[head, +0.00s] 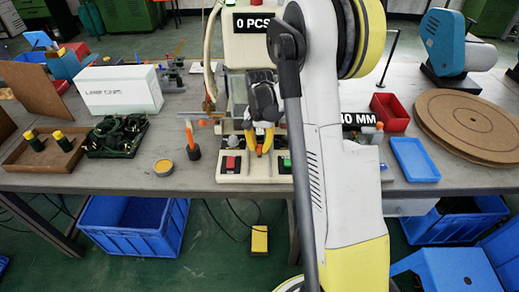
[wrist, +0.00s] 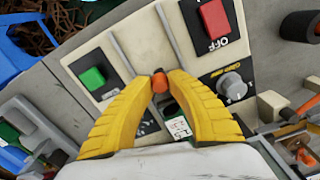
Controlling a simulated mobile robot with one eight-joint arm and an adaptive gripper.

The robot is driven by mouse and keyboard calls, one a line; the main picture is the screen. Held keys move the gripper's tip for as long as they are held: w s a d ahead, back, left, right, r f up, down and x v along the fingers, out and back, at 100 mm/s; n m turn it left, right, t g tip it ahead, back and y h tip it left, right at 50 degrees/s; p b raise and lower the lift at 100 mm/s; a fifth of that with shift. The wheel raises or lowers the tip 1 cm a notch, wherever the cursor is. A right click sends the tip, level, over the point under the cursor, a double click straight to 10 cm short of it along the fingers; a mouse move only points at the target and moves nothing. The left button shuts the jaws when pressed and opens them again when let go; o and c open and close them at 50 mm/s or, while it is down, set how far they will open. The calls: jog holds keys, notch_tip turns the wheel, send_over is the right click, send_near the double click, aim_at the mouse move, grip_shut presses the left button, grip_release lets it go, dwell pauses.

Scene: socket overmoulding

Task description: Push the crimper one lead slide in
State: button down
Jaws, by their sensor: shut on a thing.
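The crimper (head: 245,52) stands at the middle of the bench, with a "0 PCS" sign on it. My gripper (head: 262,148) is down at its front, between the red and green buttons. In the wrist view my gripper (wrist: 160,78) has its yellow fingertips closed on a small orange knob (wrist: 160,85), which looks like the handle of the lead slide. Two thin metal rails (wrist: 118,52) run along the panel near the knob. The rest of the slide is hidden by the fingers, and I cannot tell how far in it sits.
The panel carries a red OFF button (wrist: 213,20), a green button (wrist: 92,78) and a grey dial (wrist: 232,87). An orange-handled tool (head: 191,140) stands left of the crimper. A red tray (head: 390,112) and a blue tray (head: 414,160) lie to the right.

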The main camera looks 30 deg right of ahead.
jog(key=c, duration=1.2)
grip_release()
jog(key=shift+w+d, duration=0.1)
jog(key=shift+w, duration=0.1)
jog(key=shift+c, duration=0.2)
notch_tip(320, 180, up, 12)
